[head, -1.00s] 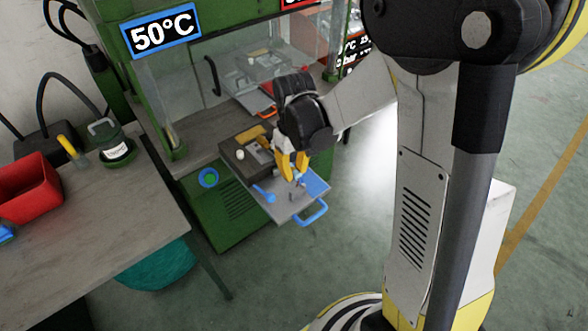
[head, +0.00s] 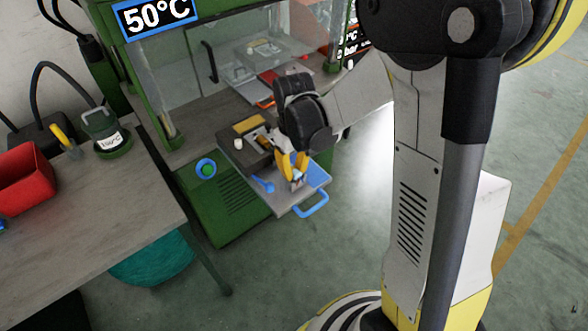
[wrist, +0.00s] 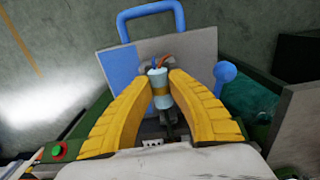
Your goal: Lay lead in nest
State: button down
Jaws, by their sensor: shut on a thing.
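My gripper (head: 292,164) has yellow fingers and is over the pulled-out tray (head: 283,199) of the green machine. In the wrist view my gripper (wrist: 160,88) is shut on a pale blue, cylindrical lead (wrist: 158,78). I cannot tell whether the lead touches the tray.
The green machine (head: 215,205) with a clear guard is behind. A workbench (head: 95,220) at left holds a red bin (head: 25,182) and a green pot (head: 106,135). Floor in front of the tray is clear.

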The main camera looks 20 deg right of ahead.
jog(key=c, duration=1.3)
grip_release()
notch_tip(320, 180, up, 12)
jog(key=s+r+m+t, duration=0.3)
jog(key=s+r+t, duration=0.2)
jog(key=s, duration=0.7)
jog(key=shift+s+m+t, duration=0.3)
jog(key=shift+s+t, duration=0.05)
jog(key=shift+t, duration=0.75)
